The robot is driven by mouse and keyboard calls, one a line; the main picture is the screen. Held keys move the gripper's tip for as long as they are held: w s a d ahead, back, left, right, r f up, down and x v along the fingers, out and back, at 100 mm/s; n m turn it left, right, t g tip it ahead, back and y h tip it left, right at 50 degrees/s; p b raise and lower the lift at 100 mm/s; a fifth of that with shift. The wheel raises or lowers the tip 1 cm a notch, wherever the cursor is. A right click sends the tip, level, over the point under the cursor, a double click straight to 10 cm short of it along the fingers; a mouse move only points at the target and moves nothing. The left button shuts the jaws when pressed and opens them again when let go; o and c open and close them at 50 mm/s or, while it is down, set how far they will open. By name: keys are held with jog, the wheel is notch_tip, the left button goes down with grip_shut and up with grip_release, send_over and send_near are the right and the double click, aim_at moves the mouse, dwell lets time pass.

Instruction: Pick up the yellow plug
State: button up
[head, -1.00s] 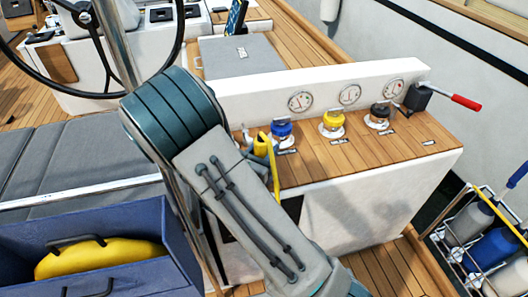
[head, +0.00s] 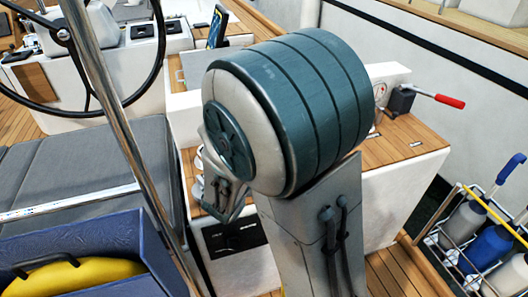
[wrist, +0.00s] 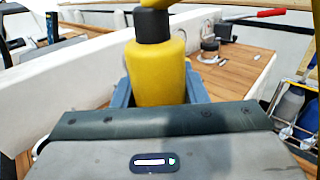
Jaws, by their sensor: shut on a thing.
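The yellow plug (wrist: 158,75) fills the upper middle of the wrist view, upright, with a thick yellow body, a black collar and a yellow part above that runs out of the picture. My gripper (wrist: 158,97) is shut on its lower body, with the blue-grey fingers on either side. The plug's lower end is hidden behind the gripper housing. In the head view my arm covers the middle of the console, so neither the gripper nor the plug shows there.
The wooden console top (head: 405,140) shows a dark cap (wrist: 209,46) and a red-handled lever (head: 437,98). A wire caddy with bottles (head: 488,247) stands at the right. A blue bin (head: 120,232) with a yellow item is at the lower left, beside a metal pole (head: 100,95).

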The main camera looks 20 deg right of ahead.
jog(key=shift+s+d+f+b, duration=0.2)
jog(key=shift+s+d+b, duration=0.2)
jog(key=shift+b, duration=0.75)
jog(key=s+d+r+b, duration=0.1)
jog(key=s+d+r, duration=0.2)
jog(key=r, duration=0.3)
jog(key=shift+s+r+b, duration=0.25)
jog(key=shift+r+b, duration=0.05)
jog(key=shift+b, duration=0.05)
dwell(0.7)
